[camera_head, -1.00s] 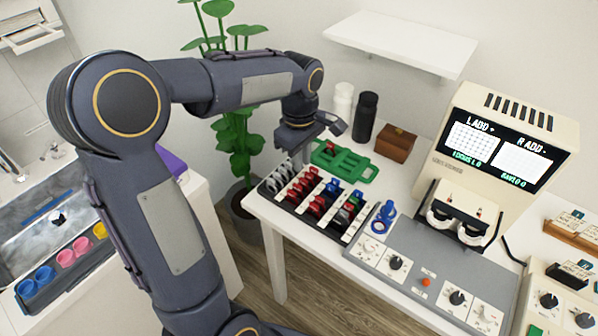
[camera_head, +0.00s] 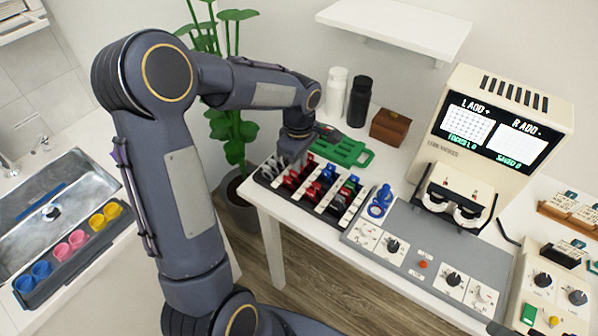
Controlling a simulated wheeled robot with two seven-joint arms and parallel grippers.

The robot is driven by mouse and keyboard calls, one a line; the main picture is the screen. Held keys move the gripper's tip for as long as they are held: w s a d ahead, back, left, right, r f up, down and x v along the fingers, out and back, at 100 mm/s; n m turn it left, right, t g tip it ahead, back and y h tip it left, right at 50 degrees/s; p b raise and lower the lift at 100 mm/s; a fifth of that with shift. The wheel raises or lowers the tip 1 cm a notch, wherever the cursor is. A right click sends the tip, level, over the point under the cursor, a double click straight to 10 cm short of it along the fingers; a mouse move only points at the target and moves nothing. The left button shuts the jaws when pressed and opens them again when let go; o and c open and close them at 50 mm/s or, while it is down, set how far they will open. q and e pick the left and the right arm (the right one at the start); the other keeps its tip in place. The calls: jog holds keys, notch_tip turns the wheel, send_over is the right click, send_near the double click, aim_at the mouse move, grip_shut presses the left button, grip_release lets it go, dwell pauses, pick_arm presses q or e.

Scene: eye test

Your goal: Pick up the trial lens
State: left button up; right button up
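Trial lenses stand in rows in a dark lens rack (camera_head: 329,218) on the white table. Red lenses (camera_head: 312,193), blue lenses (camera_head: 347,190) and dark or grey ones show in its slots. My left gripper (camera_head: 291,166) points down at the rack's back left part, close over the lenses there. Its fingertips are small and partly merge with the lenses, so I cannot tell whether they are apart or touch a lens. A blue ring-shaped piece (camera_head: 380,202) is to the right of the rack. My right gripper is out of view.
A green tray (camera_head: 357,154) lies just behind the rack, with a brown box (camera_head: 390,127), a black bottle (camera_head: 359,103) and a white bottle (camera_head: 336,92) behind. The cream eye-test machine (camera_head: 447,157) stands right. A sink (camera_head: 75,190) and coloured cups (camera_head: 70,247) are left.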

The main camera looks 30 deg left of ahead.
pick_arm(q)
grip_shut()
jog(key=shift+r, duration=0.15)
jog(key=shift+r, duration=0.2)
jog(key=r, duration=0.3)
jog(key=shift+s+d+r, duration=0.15)
jog(key=shift+s+d, duration=0.05)
jog(key=shift+d, duration=0.05)
jog(key=s+d+r, duration=0.9)
jog(key=s, duration=0.1)
jog(key=shift+b, duration=0.45)
